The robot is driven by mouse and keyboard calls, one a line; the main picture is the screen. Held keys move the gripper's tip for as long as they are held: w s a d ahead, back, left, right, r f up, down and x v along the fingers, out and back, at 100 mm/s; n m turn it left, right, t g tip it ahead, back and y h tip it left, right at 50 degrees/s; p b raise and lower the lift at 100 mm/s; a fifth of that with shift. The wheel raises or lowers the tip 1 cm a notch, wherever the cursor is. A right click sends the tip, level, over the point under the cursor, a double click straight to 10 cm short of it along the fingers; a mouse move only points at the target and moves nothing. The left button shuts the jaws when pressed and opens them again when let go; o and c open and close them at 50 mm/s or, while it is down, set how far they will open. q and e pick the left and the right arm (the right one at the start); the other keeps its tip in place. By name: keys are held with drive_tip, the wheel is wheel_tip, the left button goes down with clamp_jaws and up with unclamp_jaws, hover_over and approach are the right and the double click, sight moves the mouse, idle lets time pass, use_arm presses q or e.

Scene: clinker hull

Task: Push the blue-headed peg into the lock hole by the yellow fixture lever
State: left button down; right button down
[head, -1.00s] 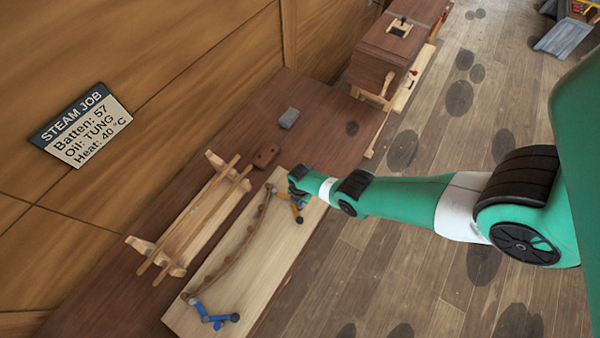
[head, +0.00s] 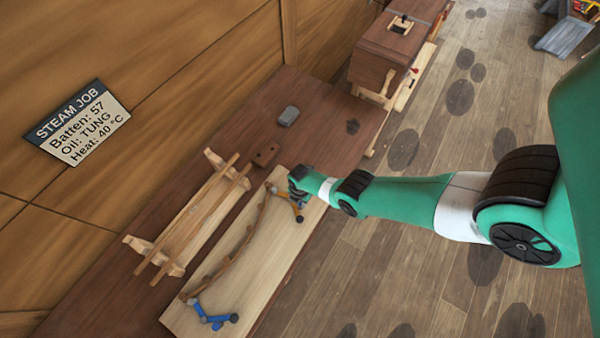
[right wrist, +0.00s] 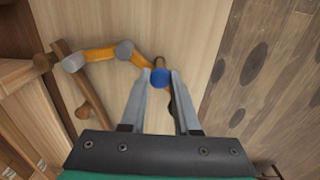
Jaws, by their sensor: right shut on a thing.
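The yellow fixture lever (right wrist: 100,54) is an orange-yellow jointed arm with grey round pivots on the pale board; it also shows in the head view (head: 284,198). The blue-headed peg (right wrist: 159,77) is at its right end in the right wrist view, between the tips of my right gripper (right wrist: 160,82). The fingers are shut on it. Part of a brown shaft shows just beyond the blue head. I cannot make out the lock hole. In the head view my right gripper (head: 298,190) is over the lever's end, small and partly hidden by the wrist. My left gripper is not in view.
A curved wooden batten (head: 238,248) runs along the board (head: 262,272) to a blue lever (head: 212,316). Floor lies right of the board.

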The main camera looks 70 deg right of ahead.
drive_tip(key=shift+f, duration=0.35)
drive_tip(key=c, duration=0.6)
unclamp_jaws()
drive_tip(key=shift+o, duration=0.2)
